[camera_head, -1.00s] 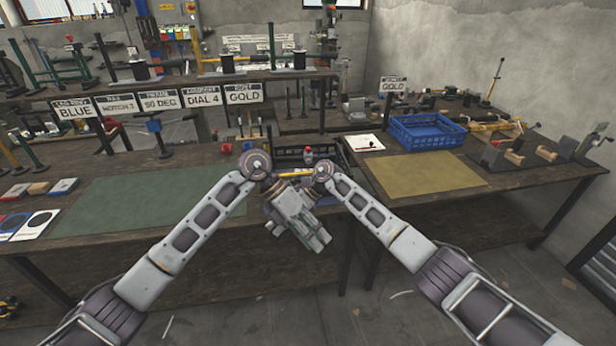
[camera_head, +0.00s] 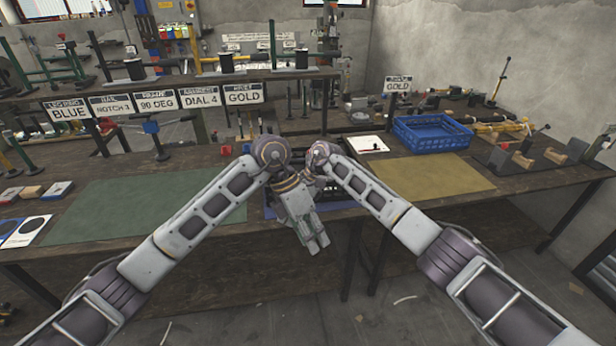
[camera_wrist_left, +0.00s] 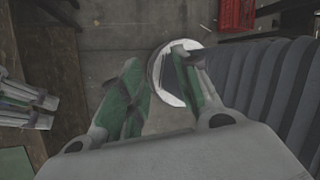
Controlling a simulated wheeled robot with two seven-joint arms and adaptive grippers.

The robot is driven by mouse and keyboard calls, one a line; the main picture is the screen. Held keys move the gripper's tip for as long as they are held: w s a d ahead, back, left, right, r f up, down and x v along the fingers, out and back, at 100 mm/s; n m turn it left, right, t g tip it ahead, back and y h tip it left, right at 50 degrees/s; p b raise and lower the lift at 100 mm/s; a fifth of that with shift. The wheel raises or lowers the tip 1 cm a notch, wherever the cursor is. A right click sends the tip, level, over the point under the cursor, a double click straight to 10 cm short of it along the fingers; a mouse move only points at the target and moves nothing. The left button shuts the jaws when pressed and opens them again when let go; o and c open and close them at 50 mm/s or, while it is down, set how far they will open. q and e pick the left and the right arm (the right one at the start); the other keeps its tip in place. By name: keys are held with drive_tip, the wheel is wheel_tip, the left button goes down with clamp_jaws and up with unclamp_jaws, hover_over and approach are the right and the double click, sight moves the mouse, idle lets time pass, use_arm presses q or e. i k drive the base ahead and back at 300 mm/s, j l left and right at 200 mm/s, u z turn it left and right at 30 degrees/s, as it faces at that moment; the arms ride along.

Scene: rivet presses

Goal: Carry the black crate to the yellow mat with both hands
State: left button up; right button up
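The black crate (camera_head: 334,191) seems to stand at the middle of the bench, mostly hidden behind my arms; only dark parts show. The yellow mat (camera_head: 430,176) lies flat and bare to the right. My left gripper (camera_head: 316,243) hangs in front of the bench edge, apart from the crate. In the left wrist view its two green-padded fingers (camera_wrist_left: 165,85) are spread with nothing between them. My right gripper is hidden behind the left one in the head view; grey-and-green parts at the left of the wrist view may belong to it.
A blue crate (camera_head: 432,133) stands behind the yellow mat. A green mat (camera_head: 145,203) lies to the left. Label signs (camera_head: 155,101) line the shelf behind. A black-based fixture (camera_head: 520,158) stands right of the mat. A red crate (camera_wrist_left: 236,14) shows on the floor.

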sight(429, 175)
drive_tip(key=i, duration=1.6)
